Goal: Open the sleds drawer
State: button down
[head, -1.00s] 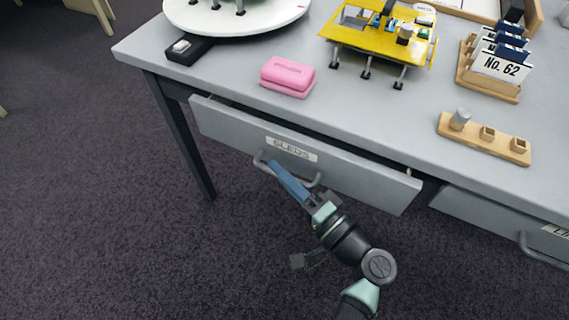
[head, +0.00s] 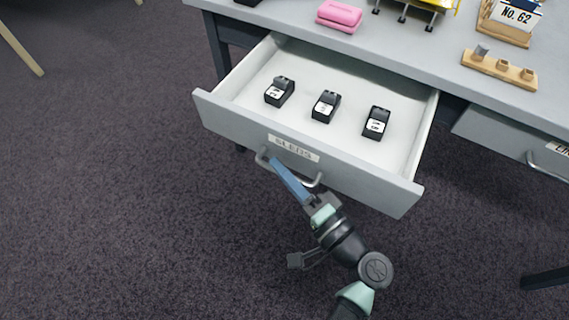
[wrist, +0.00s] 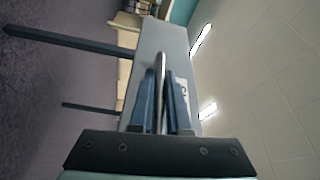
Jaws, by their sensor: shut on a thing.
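The sleds drawer (head: 230,122) is pulled well out from under the grey table, and its label reads "SLEDS". Three small black sleds with white labels lie inside it: a left one (head: 279,92), a middle one (head: 325,107) and a right one (head: 377,123). My gripper (head: 277,166) is at the drawer's front, shut on the bar handle (head: 314,181). In the wrist view the blue fingers (wrist: 161,92) close on either side of the handle bar (wrist: 161,66), with the grey drawer front behind.
A second drawer (head: 500,135) to the right is shut. The carpet in front of the drawer is clear.

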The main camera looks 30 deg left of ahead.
jog(key=shift+s, duration=0.2)
jog(key=c, duration=0.9)
grip_release()
jog(key=p+v, duration=0.1)
jog(key=v, duration=1.2)
jog(key=shift+s+p, duration=0.1)
jog(key=shift+p, duration=0.3)
